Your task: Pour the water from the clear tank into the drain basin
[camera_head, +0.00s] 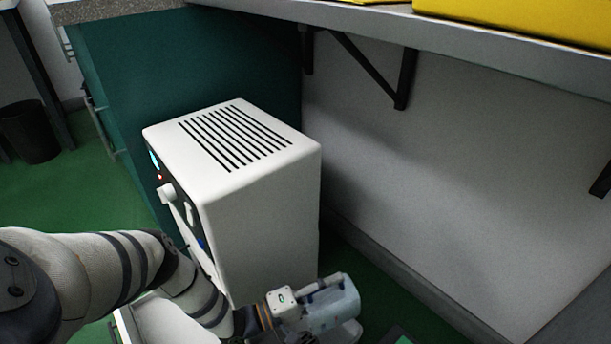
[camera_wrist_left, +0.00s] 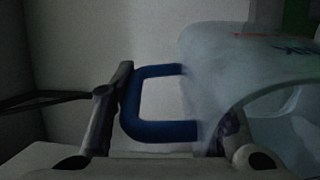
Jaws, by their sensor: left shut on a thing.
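The clear tank (camera_head: 338,304) is low in the head view, just right of the white machine's lower front corner. It is pale and see-through; I cannot tell its water level. In the left wrist view the tank (camera_wrist_left: 255,75) fills the right side, with a blue loop handle (camera_wrist_left: 160,131) on its left. My left gripper (camera_head: 303,300) is at the tank, shut on its handle; its fingers also show in the left wrist view (camera_wrist_left: 165,112), one on each side of the handle. I cannot make out the drain basin. My right gripper is out of view.
A white machine (camera_head: 265,215) with a slotted top stands beside my left arm, close to the tank. A teal cabinet (camera_head: 215,65) is behind it. A bench shelf (camera_head: 480,40) on black brackets overhangs at upper right. Green floor is open at left near a black bin (camera_head: 30,132).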

